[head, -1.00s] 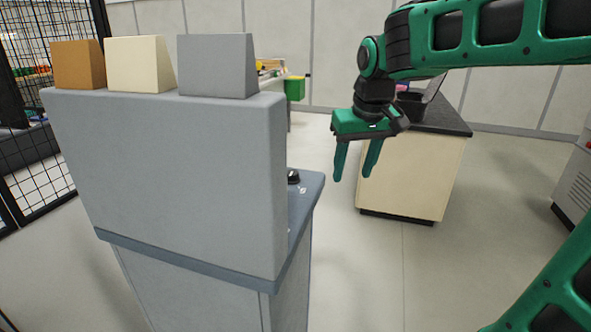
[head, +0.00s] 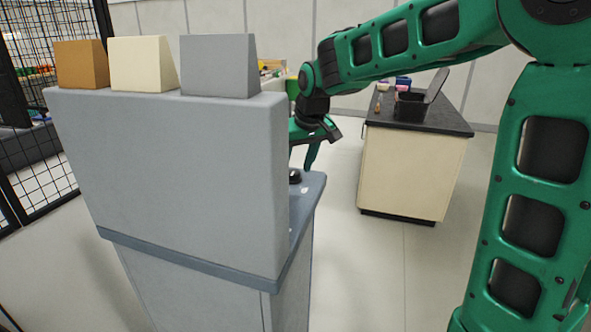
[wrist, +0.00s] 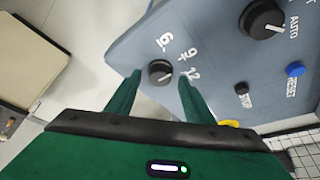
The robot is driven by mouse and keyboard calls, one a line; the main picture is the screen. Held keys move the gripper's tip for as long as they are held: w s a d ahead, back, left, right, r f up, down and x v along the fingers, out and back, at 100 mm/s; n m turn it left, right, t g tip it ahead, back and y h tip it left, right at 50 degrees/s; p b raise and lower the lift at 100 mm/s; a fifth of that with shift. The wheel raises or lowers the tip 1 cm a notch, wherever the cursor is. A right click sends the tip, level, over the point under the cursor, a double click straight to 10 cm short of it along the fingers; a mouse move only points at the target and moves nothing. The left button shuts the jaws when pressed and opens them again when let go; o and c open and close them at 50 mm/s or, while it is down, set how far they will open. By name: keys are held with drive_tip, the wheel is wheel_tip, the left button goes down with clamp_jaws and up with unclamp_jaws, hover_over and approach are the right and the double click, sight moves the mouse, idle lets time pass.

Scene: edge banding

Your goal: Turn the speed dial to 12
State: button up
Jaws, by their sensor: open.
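The speed dial (wrist: 159,71) is a small black knob on the blue-grey control panel (wrist: 125,50), with white marks 6, 9 and 12 beside it. A short white line on the knob points to the lower right in the wrist view; I cannot tell which number it matches. My gripper (wrist: 160,79) is open and empty, with its green fingertips on either side of the dial in that view. I cannot tell whether they touch it. In the head view, one finger (head: 311,156) shows above the panel; the rest is partly hidden behind the grey upright housing (head: 175,180).
A larger black knob marked AUTO (wrist: 263,19), a black button (wrist: 241,88), a blue RESET button (wrist: 296,69) and a yellow part (wrist: 228,123) are on the same panel. A cream cabinet (head: 405,170) stands behind right, with clear floor between.

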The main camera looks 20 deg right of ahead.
drive_tip(key=shift+w+f, duration=0.2)
drive_tip(key=shift+f, duration=0.4)
drive_tip(key=c, duration=1)
drive_tip(key=shift+d, duration=0.15)
drive_tip(key=shift+c, duration=0.2)
drive_tip(key=shift+a+m, duration=0.2)
drive_tip(key=shift+m, duration=0.1)
drive_tip(key=m+h, duration=0.1)
drive_tip(key=m, duration=0.2)
drive_tip(key=shift+a, duration=0.2)
drive_tip(key=shift+w+a+m+g+h, duration=0.15)
drive_tip(key=shift+m+h, duration=0.4)
drive_tip(key=shift+m, duration=0.8)
drive_tip(key=shift+s+m+g+h, duration=0.1)
drive_tip(key=shift+m+g+h, duration=0.3)
drive_tip(key=shift+m, duration=0.95)
